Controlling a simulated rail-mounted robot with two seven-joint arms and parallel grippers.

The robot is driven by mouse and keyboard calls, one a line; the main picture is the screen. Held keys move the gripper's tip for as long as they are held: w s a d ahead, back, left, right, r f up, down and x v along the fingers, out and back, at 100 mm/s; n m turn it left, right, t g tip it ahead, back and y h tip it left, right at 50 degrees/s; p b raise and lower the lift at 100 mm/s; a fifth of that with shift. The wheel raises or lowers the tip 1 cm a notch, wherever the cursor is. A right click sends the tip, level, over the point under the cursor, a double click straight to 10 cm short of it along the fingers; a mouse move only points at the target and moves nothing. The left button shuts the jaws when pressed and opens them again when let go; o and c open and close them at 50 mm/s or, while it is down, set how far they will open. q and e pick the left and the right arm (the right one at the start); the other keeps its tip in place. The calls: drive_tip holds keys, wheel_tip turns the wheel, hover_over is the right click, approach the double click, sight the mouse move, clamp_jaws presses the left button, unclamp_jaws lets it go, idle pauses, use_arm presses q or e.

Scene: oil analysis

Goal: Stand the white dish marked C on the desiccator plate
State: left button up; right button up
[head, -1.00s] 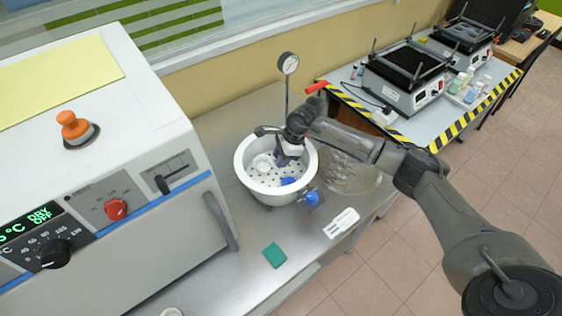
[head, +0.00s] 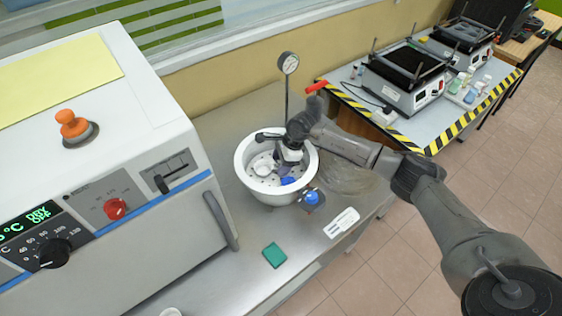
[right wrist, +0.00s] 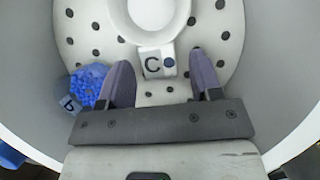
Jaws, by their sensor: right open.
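The white dish marked C (right wrist: 155,14) sits on the white perforated desiccator plate (right wrist: 222,20), its C tag (right wrist: 157,62) facing my gripper. In the head view the dish (head: 262,166) shows inside the white desiccator bowl (head: 243,172). My right gripper (right wrist: 162,82) is open inside the bowl, low over the plate. Its purple fingers lie on either side of the tag with gaps to it, and nothing is between them in grip. In the head view the right gripper (head: 284,168) partly hides the plate. My left gripper is not in view.
Blue beads (right wrist: 90,83) with a tagged holder lie on the plate left of the fingers. A gauge (head: 288,64) on a post stands behind the bowl. An oven (head: 110,150) stands left. A green pad (head: 274,255) and white label card (head: 341,222) lie in front.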

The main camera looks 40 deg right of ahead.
drive_tip(key=shift+r, duration=0.25)
drive_tip(key=v, duration=1.1)
drive_tip(key=shift+d+r+p, duration=0.25)
drive_tip(key=shift+r+p, duration=0.05)
drive_tip(key=shift+p, duration=0.05)
drive_tip(key=shift+s, duration=0.1)
